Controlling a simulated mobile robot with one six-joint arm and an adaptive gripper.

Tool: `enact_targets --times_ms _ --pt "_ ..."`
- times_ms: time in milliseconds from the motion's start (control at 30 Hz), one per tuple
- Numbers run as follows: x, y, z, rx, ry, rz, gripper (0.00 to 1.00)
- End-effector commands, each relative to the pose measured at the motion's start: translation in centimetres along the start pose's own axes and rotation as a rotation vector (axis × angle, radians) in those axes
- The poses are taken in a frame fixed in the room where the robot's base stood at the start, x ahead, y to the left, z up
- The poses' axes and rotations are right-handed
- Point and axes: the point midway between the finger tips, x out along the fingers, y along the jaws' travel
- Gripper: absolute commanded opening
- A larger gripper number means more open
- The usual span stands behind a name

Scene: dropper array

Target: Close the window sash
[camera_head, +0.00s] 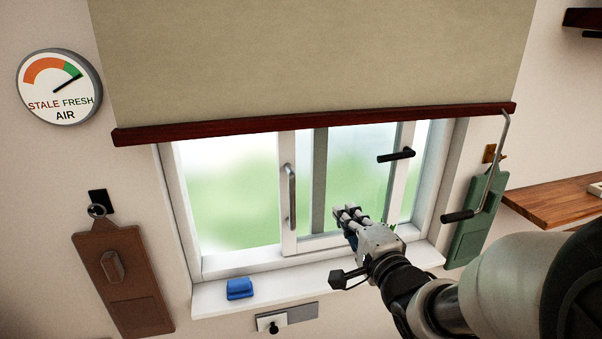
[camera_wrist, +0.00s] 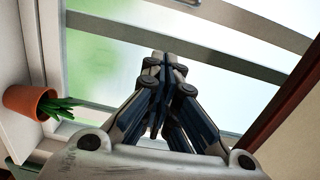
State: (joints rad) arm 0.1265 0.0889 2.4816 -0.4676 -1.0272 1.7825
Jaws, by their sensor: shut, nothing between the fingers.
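The white-framed window (camera_head: 178,200) is in the middle of the head view, under a blind. A white upright sash stile (camera_head: 288,240) carries a grey vertical bar handle (camera_head: 291,197). A grey upright (camera_head: 319,180) stands just right of it. A black lever handle (camera_head: 396,155) is on another upright farther right. I cannot tell exactly how far the sash stands open. My gripper (camera_head: 347,213) is in front of the right-hand panes, right of the grey handle and below the black lever. In the wrist view its fingertips (camera_wrist: 164,62) are together and empty, with panes behind.
A beige blind (camera_head: 310,50) with a dark red bottom bar (camera_head: 320,123) hangs above. A crank (camera_head: 490,170) hangs at right. A blue block (camera_head: 239,289) lies on the sill (camera_head: 300,288). A potted plant (camera_wrist: 28,101) shows in the wrist view. The air dial (camera_head: 58,87) points to green.

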Motion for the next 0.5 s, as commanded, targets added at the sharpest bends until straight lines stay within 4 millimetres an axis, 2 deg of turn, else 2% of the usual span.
enact_targets --times_ms 233,500 --pt "1.9 -0.2 0.3 0.036 -0.016 -0.023 0.00" --pt "7.5 -0.3 0.4 0.033 -0.016 -0.022 0.00"
